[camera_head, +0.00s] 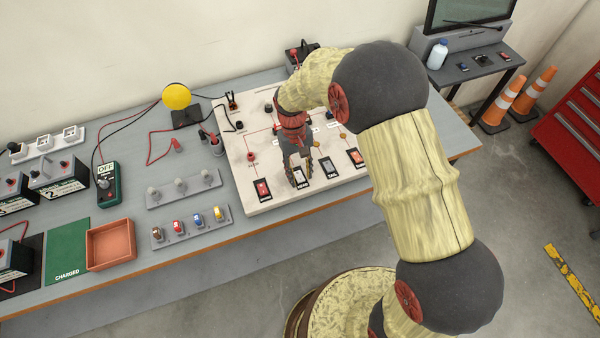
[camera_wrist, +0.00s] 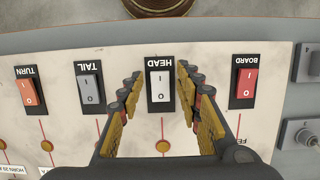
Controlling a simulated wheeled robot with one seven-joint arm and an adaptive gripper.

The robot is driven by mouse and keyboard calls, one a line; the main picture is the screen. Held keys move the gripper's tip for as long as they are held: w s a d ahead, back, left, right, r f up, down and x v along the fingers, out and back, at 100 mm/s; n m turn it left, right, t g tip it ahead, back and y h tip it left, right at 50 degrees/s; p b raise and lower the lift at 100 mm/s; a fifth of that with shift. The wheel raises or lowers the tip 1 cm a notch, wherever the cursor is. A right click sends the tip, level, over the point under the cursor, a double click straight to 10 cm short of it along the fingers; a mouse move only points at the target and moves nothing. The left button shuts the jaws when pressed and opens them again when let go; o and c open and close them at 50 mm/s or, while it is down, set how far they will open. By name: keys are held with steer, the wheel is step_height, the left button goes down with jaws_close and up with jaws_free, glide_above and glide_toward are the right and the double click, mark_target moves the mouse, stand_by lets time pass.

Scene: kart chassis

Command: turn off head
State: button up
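The white HEAD rocker switch (camera_wrist: 160,87) sits on the pale panel between my fingers in the wrist view, marked I and O. In the head view it is mostly hidden by my gripper (camera_head: 300,170), which points down over the panel's front edge. In the wrist view my gripper (camera_wrist: 159,82) is open, with one finger on each side of the switch and nothing held. I cannot tell whether a finger touches the panel, or which side of the rocker is pressed.
The red BOARD switch (camera_wrist: 244,83) is just right of my fingers in the wrist view. The grey TAIL switch (camera_wrist: 91,93) and orange TURN switch (camera_wrist: 28,91) lie to the left. The panel (camera_head: 235,150) stands on a grey bench (camera_head: 130,215).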

mark_target(301, 178)
steer(key=shift+r, duration=0.1)
steer(key=v, duration=1.1)
steer(key=shift+r, duration=0.4)
steer(key=shift+w, duration=0.1)
steer(key=s+d+r+m+t+b, duration=0.1)
steer(key=s+d+r+t, duration=0.3)
steer(key=s+d+r, duration=0.3)
steer(key=s+d+r+m+t+b, duration=0.2)
steer(key=s+d+r+t, duration=0.2)
steer(key=s, duration=1.1)
steer(key=shift+s+d+r+y, duration=0.25)
steer(key=shift+d+r+y, duration=0.15)
steer(key=shift+d+r, duration=2.05)
steer(key=shift+a+r, duration=0.55)
